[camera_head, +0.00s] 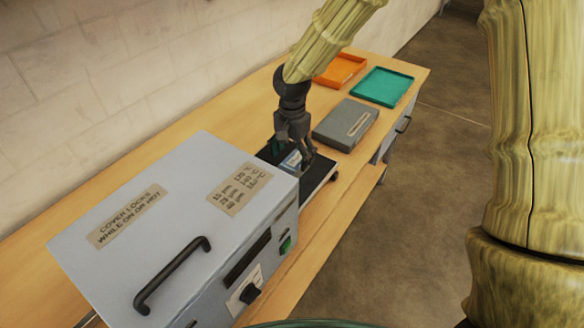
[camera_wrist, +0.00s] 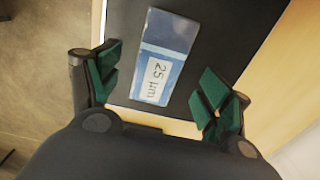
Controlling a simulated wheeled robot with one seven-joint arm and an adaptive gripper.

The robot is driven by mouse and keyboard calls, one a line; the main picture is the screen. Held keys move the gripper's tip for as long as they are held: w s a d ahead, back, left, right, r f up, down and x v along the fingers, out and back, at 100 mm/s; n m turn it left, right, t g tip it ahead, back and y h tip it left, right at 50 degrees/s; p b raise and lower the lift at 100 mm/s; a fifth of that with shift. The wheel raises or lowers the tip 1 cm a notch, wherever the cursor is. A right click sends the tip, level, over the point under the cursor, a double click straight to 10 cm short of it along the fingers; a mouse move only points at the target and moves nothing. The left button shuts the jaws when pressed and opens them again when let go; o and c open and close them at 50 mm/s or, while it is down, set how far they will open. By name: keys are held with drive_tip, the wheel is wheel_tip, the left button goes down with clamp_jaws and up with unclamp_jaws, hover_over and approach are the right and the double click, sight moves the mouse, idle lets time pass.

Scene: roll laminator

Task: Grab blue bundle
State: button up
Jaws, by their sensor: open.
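The blue bundle (camera_wrist: 164,58) is a flat packet with a white label reading "25 µm". It lies on a dark tray (camera_wrist: 125,40), and part of it shows in the head view (camera_head: 291,159). My gripper (camera_wrist: 162,95) is open above the bundle, with a green-padded finger to either side of it. The jaws are empty, and the bundle lies beyond and between the fingertips in the wrist view. In the head view my gripper (camera_head: 294,152) points down over the tray, hiding part of the bundle.
A grey laminator (camera_head: 165,215) with a black handle stands at the near side of the tray. A grey box (camera_head: 345,124), an orange tray (camera_head: 341,70) and a teal tray (camera_head: 383,86) sit farther along the wooden bench (camera_head: 215,118). The bench between wall and tray is clear.

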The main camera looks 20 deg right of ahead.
sight(293, 162)
drive_tip(key=shift+s+f+p, duration=0.15)
drive_tip(key=shift+f+p, duration=0.85)
drive_tip(key=shift+f, duration=0.35)
drive_tip(key=shift+f+p, duration=0.3)
drive_tip(key=shift+f, duration=0.8)
drive_tip(key=shift+c, duration=0.2)
drive_tip(key=c, duration=1.3)
